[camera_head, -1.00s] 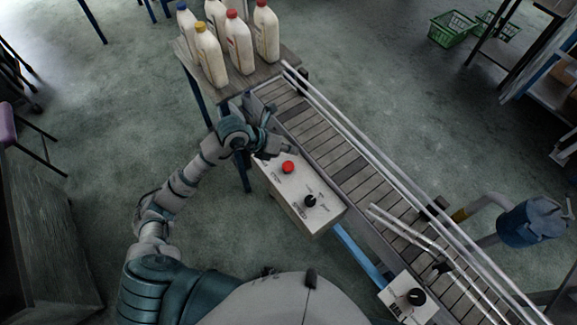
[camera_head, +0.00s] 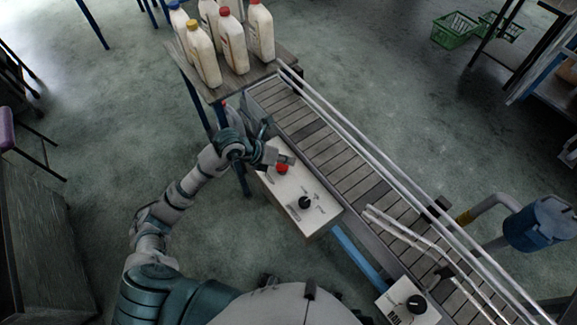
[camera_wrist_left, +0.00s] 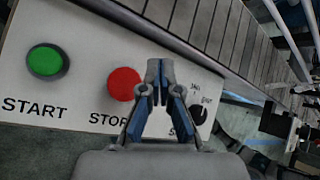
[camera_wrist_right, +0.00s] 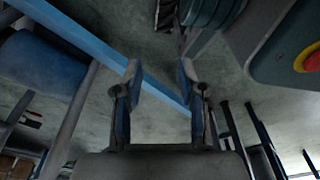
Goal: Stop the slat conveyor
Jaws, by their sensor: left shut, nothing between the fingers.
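The slat conveyor (camera_head: 333,152) runs from the upper left to the lower right. On its near side is a white control box (camera_head: 318,222). It carries a red STOP button (camera_head: 282,170), also in the left wrist view (camera_wrist_left: 122,84), a green START button (camera_wrist_left: 46,62) and a black knob (camera_head: 305,202). My left gripper (camera_head: 289,160) is shut and empty beside the red button. In the left wrist view its fingertips (camera_wrist_left: 160,72) overlap the button's right edge; I cannot tell whether they touch it. My right gripper (camera_wrist_right: 160,72) is open and empty, pointing toward the floor.
Several capped bottles (camera_head: 234,40) stand on a wooden table (camera_head: 213,92) at the conveyor's upper end. A second box with a black knob (camera_head: 416,304) is at the lower right. Metal guide rails (camera_head: 400,180) line the conveyor. A blue container (camera_head: 537,224) stands beyond it.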

